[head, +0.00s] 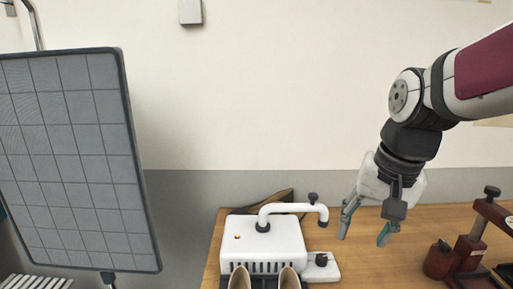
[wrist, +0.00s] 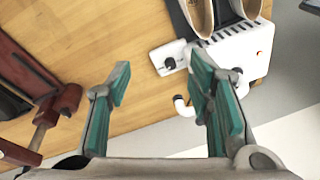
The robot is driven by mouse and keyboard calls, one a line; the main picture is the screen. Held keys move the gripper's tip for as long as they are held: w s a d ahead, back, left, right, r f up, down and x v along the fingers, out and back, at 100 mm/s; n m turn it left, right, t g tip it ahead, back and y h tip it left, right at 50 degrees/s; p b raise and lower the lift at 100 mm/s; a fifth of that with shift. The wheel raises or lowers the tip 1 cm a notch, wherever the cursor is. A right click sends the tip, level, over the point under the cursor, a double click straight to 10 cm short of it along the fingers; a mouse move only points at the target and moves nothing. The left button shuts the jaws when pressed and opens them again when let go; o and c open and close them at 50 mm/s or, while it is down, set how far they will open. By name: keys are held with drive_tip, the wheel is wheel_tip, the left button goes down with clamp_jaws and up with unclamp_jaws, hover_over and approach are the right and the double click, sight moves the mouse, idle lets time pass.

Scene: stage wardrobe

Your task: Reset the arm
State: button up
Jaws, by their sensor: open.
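My gripper (head: 364,234) hangs over the wooden table, pointing down, with its fingers spread and nothing between them. My arm comes in from the upper right in the head view.
A white machine (head: 262,242) with a bent white pipe stands left of my gripper, with a pair of shoes (head: 265,281) at its front. A dark red press-like device (head: 470,250) stands to the right. A grid panel (head: 75,160) is at far left. Table (head: 380,270) between is clear.

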drive_tip(key=s+n+t, duration=0.2)
drive_tip(key=s+n, duration=0.2)
drive_tip(key=s, duration=1)
drive_tip(key=shift+s+d+f+n+h, duration=0.2)
drive_tip(key=shift+s+f+n+h, duration=0.1)
drive_tip(key=shift+s+h, duration=0.1)
